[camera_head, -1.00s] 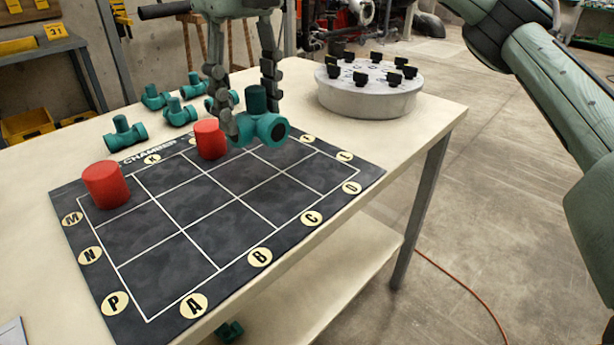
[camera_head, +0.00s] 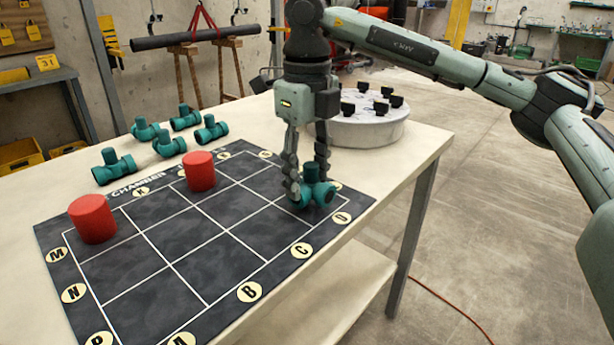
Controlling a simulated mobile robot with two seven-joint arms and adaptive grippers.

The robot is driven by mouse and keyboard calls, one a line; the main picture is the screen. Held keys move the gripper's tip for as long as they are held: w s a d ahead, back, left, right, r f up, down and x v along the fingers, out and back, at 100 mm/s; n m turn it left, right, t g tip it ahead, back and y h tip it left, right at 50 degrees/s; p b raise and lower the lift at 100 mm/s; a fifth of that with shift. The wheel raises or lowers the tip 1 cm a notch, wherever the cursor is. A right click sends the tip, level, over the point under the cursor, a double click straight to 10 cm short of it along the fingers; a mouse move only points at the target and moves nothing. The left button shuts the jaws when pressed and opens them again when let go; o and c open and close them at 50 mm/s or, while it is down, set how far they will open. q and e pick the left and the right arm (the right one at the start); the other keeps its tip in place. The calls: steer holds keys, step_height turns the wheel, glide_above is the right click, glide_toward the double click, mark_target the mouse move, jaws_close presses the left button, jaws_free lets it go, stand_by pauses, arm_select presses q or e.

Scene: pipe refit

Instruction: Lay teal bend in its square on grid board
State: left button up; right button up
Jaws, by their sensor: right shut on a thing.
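My right gripper (camera_head: 307,188) points down and is shut on the teal bend (camera_head: 318,194), a dark teal pipe fitting with thick collars. The fingers hide part of its shape. The bend is at the right end of the dark grid board (camera_head: 358,207), over the squares near label D. It is at or just above the board surface; I cannot tell whether it touches. Two red cylinders stand on the board: one (camera_head: 92,219) near label M, the other (camera_head: 200,171) along the far edge. My left gripper is not in view.
Several other teal fittings (camera_head: 115,166) lie on the table behind the board. A round grey stand (camera_head: 368,132) with black-topped pegs is at the table's far right. Most middle and front squares are bare. The table's right edge (camera_head: 428,150) is close to the board.

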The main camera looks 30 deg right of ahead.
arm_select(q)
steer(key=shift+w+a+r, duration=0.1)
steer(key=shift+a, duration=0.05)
arm_select(e)
steer(key=shift+f, duration=0.35)
steer(key=shift+f, duration=0.1)
steer(key=o, duration=0.8)
steer(key=shift+c, duration=0.2)
steer(key=o, duration=0.4)
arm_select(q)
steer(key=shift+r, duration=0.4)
